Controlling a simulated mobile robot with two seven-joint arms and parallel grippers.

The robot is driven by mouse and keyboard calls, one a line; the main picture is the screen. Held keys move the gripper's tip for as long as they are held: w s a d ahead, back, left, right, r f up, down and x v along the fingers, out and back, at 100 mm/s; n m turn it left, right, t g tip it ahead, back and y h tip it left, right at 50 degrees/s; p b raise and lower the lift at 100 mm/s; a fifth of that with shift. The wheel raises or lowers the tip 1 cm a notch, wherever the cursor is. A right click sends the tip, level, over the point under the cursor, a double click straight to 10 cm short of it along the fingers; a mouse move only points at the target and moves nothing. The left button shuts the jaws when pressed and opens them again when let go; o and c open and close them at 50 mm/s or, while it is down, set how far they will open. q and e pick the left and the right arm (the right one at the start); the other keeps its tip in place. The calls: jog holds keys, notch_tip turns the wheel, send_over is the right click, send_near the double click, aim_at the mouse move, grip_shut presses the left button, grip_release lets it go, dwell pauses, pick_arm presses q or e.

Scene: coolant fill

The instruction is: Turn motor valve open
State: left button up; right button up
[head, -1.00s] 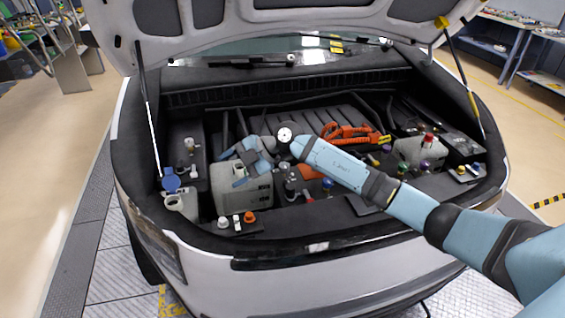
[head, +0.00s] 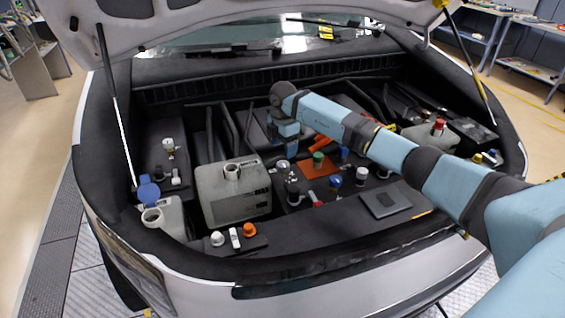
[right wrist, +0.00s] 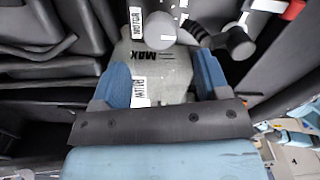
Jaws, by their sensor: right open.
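My right gripper (head: 284,150) is open and empty, its blue fingers hanging down over the engine bay, behind and to the right of the grey coolant tank (head: 222,205). In the right wrist view the open fingers (right wrist: 163,76) are on either side of a grey tank surface (right wrist: 150,62) marked MAX. A white label reading MOTOR (right wrist: 137,22) is beside a grey round part (right wrist: 160,30) beyond the fingertips. I cannot tell for sure which fitting is the motor valve. Several small valves and fittings, including a dark one (head: 292,192), are below the gripper. My left gripper is not in view.
A blue-capped white reservoir (head: 165,218) is at the front left. An orange plate with a green-capped fitting (head: 318,160) is right of the gripper. White and orange caps (head: 248,230) are along the front edge. The raised hood (head: 200,25) is overhead, with a strut (head: 115,110) at left.

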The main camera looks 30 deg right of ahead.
aim_at(283, 163)
notch_tip(283, 163, down, 7)
jog(key=shift+r, duration=0.2)
jog(key=c, duration=0.9)
